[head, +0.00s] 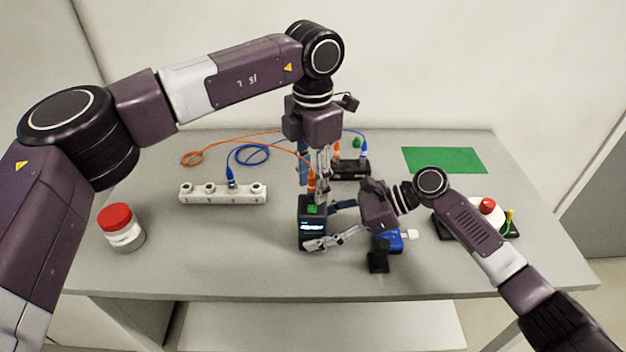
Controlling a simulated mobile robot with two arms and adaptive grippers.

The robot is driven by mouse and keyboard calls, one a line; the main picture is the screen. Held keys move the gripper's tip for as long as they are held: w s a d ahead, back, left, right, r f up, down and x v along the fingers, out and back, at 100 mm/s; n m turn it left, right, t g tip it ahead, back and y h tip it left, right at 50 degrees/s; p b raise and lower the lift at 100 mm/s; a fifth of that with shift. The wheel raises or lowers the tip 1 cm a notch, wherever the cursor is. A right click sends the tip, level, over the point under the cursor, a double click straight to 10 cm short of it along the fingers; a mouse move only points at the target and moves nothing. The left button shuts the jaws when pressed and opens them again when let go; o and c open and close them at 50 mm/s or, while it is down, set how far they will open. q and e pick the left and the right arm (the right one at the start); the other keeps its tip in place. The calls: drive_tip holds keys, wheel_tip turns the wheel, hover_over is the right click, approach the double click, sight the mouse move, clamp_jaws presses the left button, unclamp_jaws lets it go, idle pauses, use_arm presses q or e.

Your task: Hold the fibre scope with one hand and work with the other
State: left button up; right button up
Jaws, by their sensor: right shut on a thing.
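The fibre scope (312,230) looks to be the black box with a lit display and a green patch on top, upright near the middle of the table. My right gripper (322,224) reaches in from the right and is shut on the scope. My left gripper (314,178) points down just above and behind the scope, beside an orange plug (311,184) at the scope's top. Whether its fingers touch or grip the plug is unclear. An orange cable (245,137) runs from the plug to the left.
A white socket strip (222,194) with a blue plug (231,177) and a red-lidded jar (121,228) are left. A black box (350,170) with plugs stands behind. A blue item (390,241), black stand (378,256), red-button device (487,207) and green mat (445,160) are right. The front left is clear.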

use_arm(q)
wheel_tip(320, 180, up, 12)
drive_tip(key=shift+r, duration=0.1)
idle(0.5)
use_arm(e)
drive_tip(key=o, duration=0.9)
drive_tip(key=shift+o, duration=0.2)
